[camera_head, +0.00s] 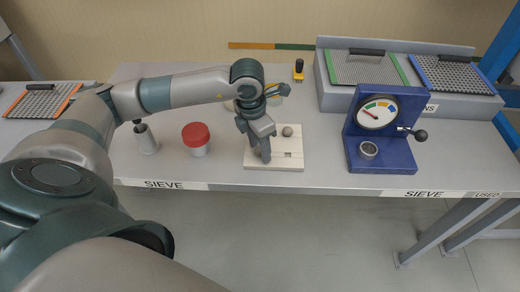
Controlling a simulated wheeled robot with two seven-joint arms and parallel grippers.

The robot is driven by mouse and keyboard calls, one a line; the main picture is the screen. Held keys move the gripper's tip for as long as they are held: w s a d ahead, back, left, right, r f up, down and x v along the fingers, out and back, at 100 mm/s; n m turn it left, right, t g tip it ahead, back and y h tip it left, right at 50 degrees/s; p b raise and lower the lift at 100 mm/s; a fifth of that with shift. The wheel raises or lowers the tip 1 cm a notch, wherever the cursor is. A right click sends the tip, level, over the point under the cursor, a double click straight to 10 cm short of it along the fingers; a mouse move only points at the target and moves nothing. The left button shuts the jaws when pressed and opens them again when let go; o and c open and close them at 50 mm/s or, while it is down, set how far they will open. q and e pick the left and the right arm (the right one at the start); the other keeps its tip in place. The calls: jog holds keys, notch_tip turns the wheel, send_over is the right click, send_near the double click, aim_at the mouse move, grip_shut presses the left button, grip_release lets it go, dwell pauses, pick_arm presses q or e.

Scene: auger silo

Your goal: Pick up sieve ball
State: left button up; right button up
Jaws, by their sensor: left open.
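The sieve ball looks to be the small grey ball (287,131) on the pale board (290,164) in the middle of the table. My left gripper (262,155) points down over the left part of this board. It is open, to the left of the ball and apart from it in the picture. The exact gap between the fingers and the board cannot be told. My left arm comes in from the left across the table. My right gripper is not in view.
A blue gauge device (387,130) with a side lever stands right. Sieve screens (365,70) lie on a grey stand behind it. The table's front edge is clear.

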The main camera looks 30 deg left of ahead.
pick_arm(q)
jog(key=c, duration=1.1)
jog(key=shift+r, duration=0.1)
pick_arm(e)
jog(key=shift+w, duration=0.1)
